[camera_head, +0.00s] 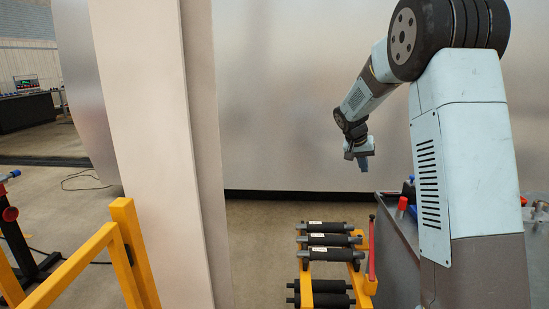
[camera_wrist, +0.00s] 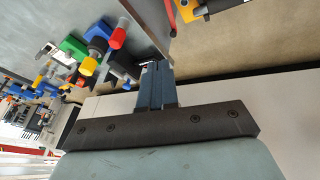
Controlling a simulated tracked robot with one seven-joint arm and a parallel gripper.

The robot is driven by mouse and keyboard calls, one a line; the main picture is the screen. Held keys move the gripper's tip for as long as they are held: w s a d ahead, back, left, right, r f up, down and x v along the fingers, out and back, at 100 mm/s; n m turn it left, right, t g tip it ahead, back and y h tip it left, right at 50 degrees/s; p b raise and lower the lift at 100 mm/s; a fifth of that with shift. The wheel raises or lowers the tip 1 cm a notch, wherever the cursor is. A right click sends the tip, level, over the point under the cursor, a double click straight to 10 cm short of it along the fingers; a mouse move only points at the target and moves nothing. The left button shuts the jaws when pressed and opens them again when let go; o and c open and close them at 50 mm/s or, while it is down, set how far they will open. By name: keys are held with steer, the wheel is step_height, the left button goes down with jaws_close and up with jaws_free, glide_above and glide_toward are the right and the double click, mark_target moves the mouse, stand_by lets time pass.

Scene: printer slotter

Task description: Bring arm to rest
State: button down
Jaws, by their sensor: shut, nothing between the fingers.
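My gripper (camera_head: 363,163) hangs at the end of my bent arm in the head view, in front of the large grey metal wall and clear of it by an amount I cannot judge. In the wrist view my gripper (camera_wrist: 157,66) shows two blue fingers lying side by side, shut with nothing between them. The arm reaches up from the right of the head view, bends at the black joint, and slopes down to the left.
A grey table (camera_head: 398,240) stands at the right; its coloured tools (camera_wrist: 95,50) show in the wrist view. A yellow rack with black rollers (camera_head: 328,240) stands low. A pale column (camera_head: 150,150) and yellow frame (camera_head: 125,250) are at left.

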steer(key=s+a+r+n+y, duration=0.1)
steer(key=s+a+r, duration=0.1)
steer(key=s+r, duration=0.8)
steer(key=s+a+n+t+y, duration=0.1)
steer(key=s+a+n, duration=0.1)
steer(key=s, duration=1.5)
steer(key=s+a+n+t+y, duration=0.1)
steer(key=s+a+y, duration=0.1)
steer(key=s, duration=1.4)
steer(key=shift+s+a+f+n+t+y, duration=0.3)
steer(key=shift+s+a+f+n+t, duration=0.1)
steer(key=shift+a, duration=0.3)
